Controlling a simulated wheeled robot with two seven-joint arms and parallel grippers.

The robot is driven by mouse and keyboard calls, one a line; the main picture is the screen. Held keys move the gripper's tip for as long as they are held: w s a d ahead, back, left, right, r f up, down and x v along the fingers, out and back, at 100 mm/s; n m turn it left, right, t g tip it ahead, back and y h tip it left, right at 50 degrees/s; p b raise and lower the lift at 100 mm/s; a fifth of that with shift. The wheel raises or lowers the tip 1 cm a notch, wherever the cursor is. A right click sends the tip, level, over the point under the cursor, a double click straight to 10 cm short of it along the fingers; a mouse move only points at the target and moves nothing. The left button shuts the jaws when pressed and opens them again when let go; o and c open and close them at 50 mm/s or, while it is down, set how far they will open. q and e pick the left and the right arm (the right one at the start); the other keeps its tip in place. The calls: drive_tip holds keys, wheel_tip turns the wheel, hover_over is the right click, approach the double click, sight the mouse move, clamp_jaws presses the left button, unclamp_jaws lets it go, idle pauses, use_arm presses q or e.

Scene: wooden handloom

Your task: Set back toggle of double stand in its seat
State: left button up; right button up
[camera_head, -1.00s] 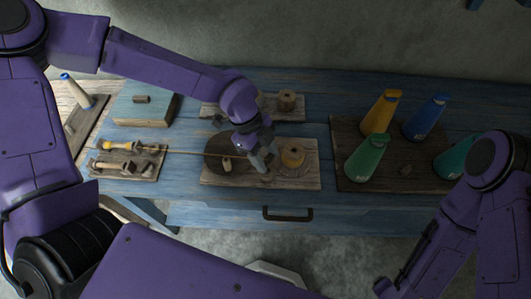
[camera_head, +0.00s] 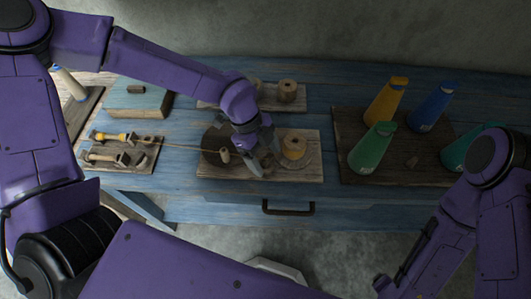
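The board at left, which looks like the double stand (camera_head: 146,165), carries two rows of small parts. Its back row has a yellow-handled piece (camera_head: 110,137), and its front row a wooden piece (camera_head: 103,157). A small pale peg (camera_head: 224,155), perhaps a toggle, stands by the disc. I cannot tell which part is the back toggle, or see its seat. My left gripper (camera_head: 265,159) is right of the peg, fingers apart and seemingly empty. My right gripper (camera_head: 383,286) is low at the bottom edge, its fingers unclear.
A blue box (camera_head: 138,105) stands at back left.

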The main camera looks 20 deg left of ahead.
use_arm(q)
drive_tip(key=v, duration=1)
drive_tip(key=shift+r+b, duration=0.3)
drive_tip(key=shift+b, duration=0.1)
